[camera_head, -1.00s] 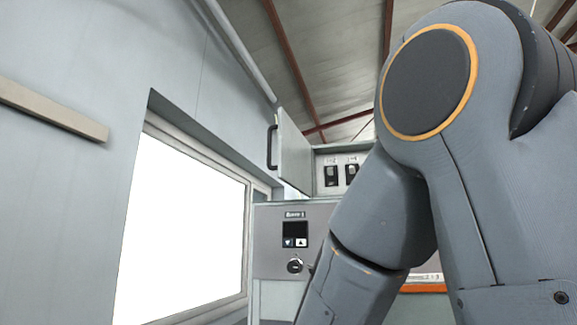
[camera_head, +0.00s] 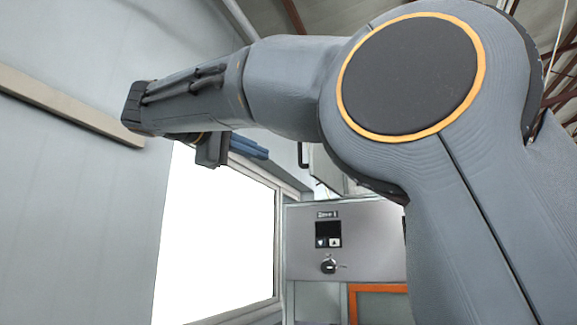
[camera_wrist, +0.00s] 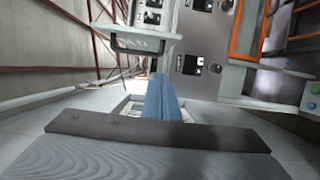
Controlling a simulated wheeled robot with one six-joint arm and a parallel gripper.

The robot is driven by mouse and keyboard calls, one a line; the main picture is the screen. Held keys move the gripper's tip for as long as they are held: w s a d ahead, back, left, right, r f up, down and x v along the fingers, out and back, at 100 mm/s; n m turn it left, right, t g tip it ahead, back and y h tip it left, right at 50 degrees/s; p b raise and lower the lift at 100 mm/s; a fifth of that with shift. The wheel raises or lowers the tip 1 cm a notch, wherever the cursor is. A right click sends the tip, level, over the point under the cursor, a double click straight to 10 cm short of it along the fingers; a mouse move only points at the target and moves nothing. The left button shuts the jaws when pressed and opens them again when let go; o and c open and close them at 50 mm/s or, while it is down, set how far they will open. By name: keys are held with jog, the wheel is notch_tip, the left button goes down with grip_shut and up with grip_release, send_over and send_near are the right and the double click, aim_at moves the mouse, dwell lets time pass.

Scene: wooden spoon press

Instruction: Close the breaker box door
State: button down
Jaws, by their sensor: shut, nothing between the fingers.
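The breaker box door stands open. In the head view only its black handle (camera_head: 301,155) and part of its grey panel (camera_head: 322,168) show beside my arm, which hides most of the box. In the wrist view the door's handle (camera_wrist: 142,47) is at the upper middle, with the breaker box (camera_wrist: 155,14) and its switches above it. My gripper (camera_head: 264,154) has blue fingers, pressed together and empty. It is left of the door handle in the head view. In the wrist view its fingertips (camera_wrist: 160,78) show below and right of the handle, apparently apart from it.
A grey control panel (camera_head: 300,250) with a small display and a key switch is below the box. A bright window (camera_head: 215,235) is in the left wall. A beige rail (camera_head: 60,105) runs along that wall. An orange frame (camera_head: 352,300) is at the lower right.

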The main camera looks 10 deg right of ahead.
aim_at(299, 160)
jog(key=shift+w+d+p, duration=0.55)
jog(key=shift+d+p, duration=0.2)
jog(key=shift+d, duration=1.1)
jog(key=shift+w+d+p, duration=0.55)
jog(key=shift+d+p, duration=0.25)
jog(key=shift+d, duration=1)
jog(key=shift+w+d+p, duration=0.55)
jog(key=shift+d+p, duration=0.2)
jog(key=shift+d, duration=1.1)
